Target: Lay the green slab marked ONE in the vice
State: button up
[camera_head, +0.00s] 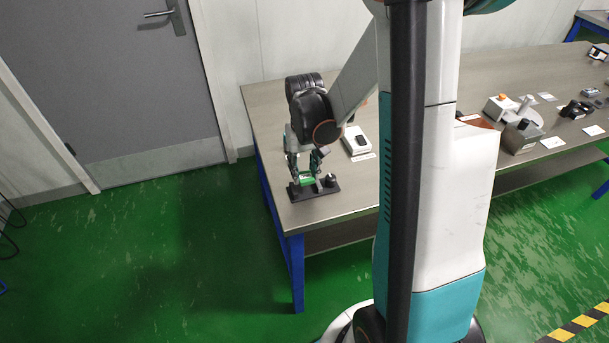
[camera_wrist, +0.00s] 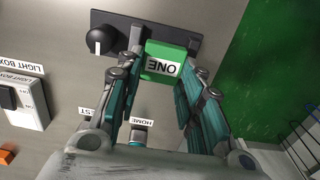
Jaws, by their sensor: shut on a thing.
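The green slab (camera_wrist: 163,61) has a white label reading ONE, seen upside down in the wrist view. It also shows as a small green patch in the head view (camera_head: 306,179). My gripper (camera_wrist: 165,68) is shut on the slab, with a finger on either side; in the head view my gripper (camera_head: 305,162) points down at the table corner. The dark base with a knob (camera_wrist: 122,27), which looks like the vice, lies under and behind the slab; it also shows in the head view (camera_head: 324,189). I cannot tell whether the slab touches the base.
A white light box (camera_wrist: 28,103) stands on the table to the left in the wrist view. A HOME label (camera_wrist: 143,122) lies between my fingers' bases. The table's edge and green floor (camera_wrist: 270,70) are close on the right. More equipment (camera_head: 520,120) stands farther along the table.

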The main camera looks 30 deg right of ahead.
jog(key=shift+f, duration=0.8)
jog(key=shift+f+b, duration=0.4)
jog(key=shift+b, duration=0.1)
jog(key=shift+f, duration=0.2)
jog(key=o, duration=1)
jog(key=shift+c, duration=0.2)
jog(key=shift+r, duration=0.1)
